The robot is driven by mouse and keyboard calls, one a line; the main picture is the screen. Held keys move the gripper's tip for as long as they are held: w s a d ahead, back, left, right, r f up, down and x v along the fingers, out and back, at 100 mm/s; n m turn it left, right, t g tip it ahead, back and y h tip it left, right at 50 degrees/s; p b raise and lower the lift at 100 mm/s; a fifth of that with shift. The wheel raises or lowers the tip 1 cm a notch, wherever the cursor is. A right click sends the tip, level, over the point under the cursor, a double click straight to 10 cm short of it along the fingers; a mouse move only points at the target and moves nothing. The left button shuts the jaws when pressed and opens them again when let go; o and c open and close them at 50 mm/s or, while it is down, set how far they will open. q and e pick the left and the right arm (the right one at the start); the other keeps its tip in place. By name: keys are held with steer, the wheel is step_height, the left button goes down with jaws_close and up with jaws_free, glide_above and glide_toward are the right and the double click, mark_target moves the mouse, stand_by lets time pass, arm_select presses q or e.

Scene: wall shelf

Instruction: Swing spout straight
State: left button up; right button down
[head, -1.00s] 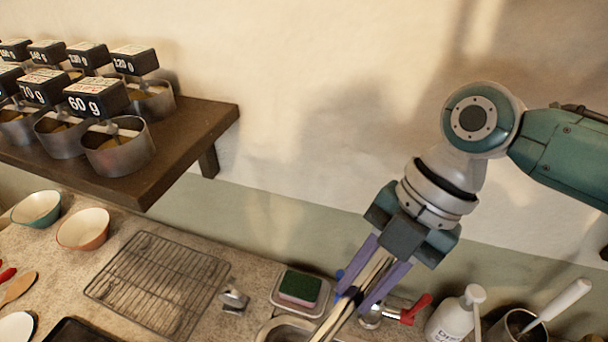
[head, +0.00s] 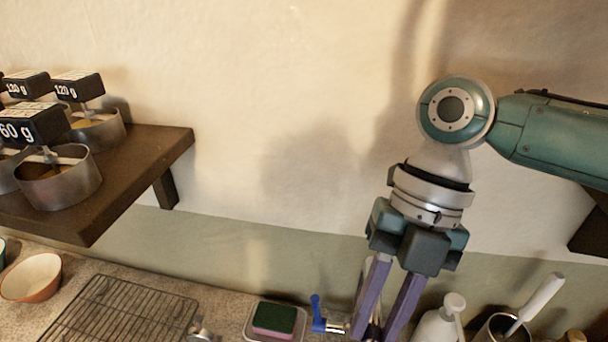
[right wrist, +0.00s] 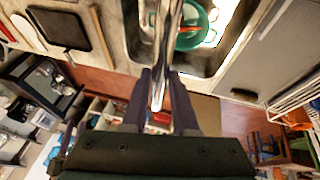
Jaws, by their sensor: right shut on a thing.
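The metal spout (right wrist: 166,55) shows in the right wrist view as a shiny tube over the sink, running from the top of the picture down between my fingers. My right gripper (right wrist: 160,98) is shut on it near its free end. In the head view my right gripper (head: 378,333) points down with its purple fingers around the spout, which they mostly hide. The blue tap handle (head: 318,313) stands just left of the fingers. My left gripper is in neither view.
A green sponge (head: 273,320) sits in a dish left of the tap. A white dispenser bottle (head: 438,324) and a pot with a white-handled brush (head: 540,303) stand close on the right. A wooden shelf (head: 150,165) holds weights. A green bowl (right wrist: 197,18) lies in the sink.

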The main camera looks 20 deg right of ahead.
steer(key=c, duration=0.7)
jaws_free()
steer(key=b+v, duration=0.3)
steer(key=v, duration=0.7)
